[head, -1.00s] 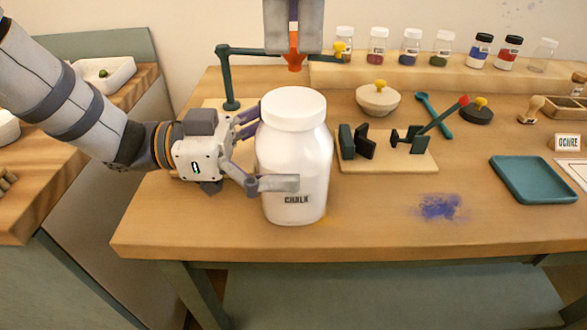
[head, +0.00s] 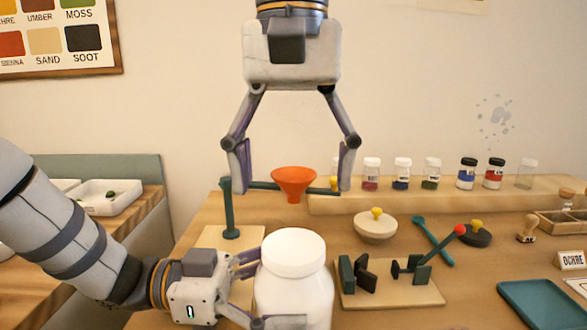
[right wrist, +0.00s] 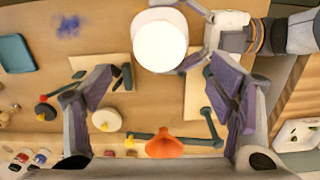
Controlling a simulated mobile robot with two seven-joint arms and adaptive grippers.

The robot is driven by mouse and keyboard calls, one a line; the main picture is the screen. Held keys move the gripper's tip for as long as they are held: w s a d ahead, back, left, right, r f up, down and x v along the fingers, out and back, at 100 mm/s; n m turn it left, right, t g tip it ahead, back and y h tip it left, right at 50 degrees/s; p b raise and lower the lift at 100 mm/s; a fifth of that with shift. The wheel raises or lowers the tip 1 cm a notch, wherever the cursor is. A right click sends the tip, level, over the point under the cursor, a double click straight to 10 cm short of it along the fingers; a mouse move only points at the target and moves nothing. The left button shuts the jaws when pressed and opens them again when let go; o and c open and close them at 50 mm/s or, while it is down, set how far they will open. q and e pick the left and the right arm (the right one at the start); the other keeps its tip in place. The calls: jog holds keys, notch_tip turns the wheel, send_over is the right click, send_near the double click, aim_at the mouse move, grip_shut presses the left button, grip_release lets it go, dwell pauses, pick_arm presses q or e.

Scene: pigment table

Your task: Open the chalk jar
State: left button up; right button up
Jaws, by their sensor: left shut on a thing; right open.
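The white chalk jar (head: 292,300) stands upright on the table at the bottom of the head view, with its label out of frame. Its round white lid (head: 293,252) sits on its top; the lid also shows from above in the right wrist view (right wrist: 160,42). My left gripper (head: 268,292) is shut on the jar's body from the left, one finger in front and the other partly hidden behind. My right gripper (head: 294,172) is wide open and empty, pointing down, higher in the picture than the lid and apart from it.
An orange funnel (head: 294,182) in a green stand (head: 229,212) is behind the jar. A wooden base with green holders (head: 400,290) is close on the right. A knobbed bowl (head: 375,227), teal spoon (head: 432,240) and teal tray (head: 541,303) lie further right.

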aim_at(293, 245)
jog(key=m, duration=0.7)
jog(key=shift+m, duration=0.3)
jog(key=m, duration=0.3)
jog(key=shift+m, duration=0.3)
jog(key=m, duration=0.5)
jog(key=shift+m, duration=0.3)
jog(key=shift+d+f+m, duration=0.1)
jog(key=shift+f+m, duration=0.1)
jog(key=shift+m, duration=0.1)
notch_tip(293, 245, down, 8)
jog(key=shift+r, duration=0.25)
jog(key=shift+c, duration=0.2)
